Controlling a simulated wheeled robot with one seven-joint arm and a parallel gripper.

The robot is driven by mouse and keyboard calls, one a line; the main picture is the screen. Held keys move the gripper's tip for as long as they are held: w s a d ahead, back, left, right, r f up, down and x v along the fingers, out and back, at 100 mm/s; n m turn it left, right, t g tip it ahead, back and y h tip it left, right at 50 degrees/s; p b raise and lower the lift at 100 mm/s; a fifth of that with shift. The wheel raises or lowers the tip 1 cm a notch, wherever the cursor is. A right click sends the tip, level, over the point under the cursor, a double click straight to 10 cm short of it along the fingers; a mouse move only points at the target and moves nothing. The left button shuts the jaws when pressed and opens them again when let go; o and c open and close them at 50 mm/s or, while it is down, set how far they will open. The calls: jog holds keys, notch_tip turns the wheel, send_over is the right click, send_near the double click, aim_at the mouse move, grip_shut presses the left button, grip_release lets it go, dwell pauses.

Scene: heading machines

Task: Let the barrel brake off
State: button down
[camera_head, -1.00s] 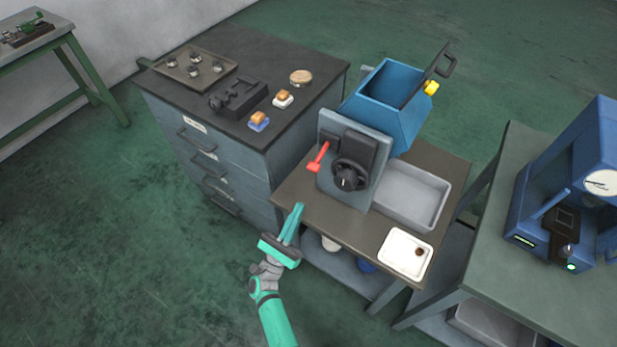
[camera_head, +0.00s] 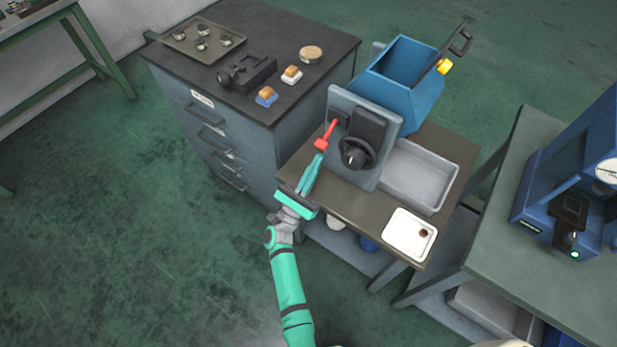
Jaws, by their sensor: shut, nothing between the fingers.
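The barrel machine stands on the brown bench, with a blue open-topped barrel (camera_head: 400,75) behind a grey upright panel (camera_head: 372,178). A red brake lever (camera_head: 329,130) sits on the panel's left side, slanting down toward the front left to a red block-like end. A black handwheel (camera_head: 356,154) is on the panel right of the lever. My teal gripper (camera_head: 319,157) is shut and empty. Its fingertips are at the lever's lower red end, touching it or just short of it; I cannot tell which.
A grey drawer cabinet (camera_head: 215,140) stands close on the left. A blue machine (camera_head: 565,190) stands on the right table.

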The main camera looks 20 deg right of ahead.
aim_at(328, 133)
notch_tip(328, 133, up, 5)
jog(key=shift+s+f, duration=0.1)
jog(key=shift+s, duration=0.05)
jog(key=shift+a, duration=0.15)
dwell(0.5)
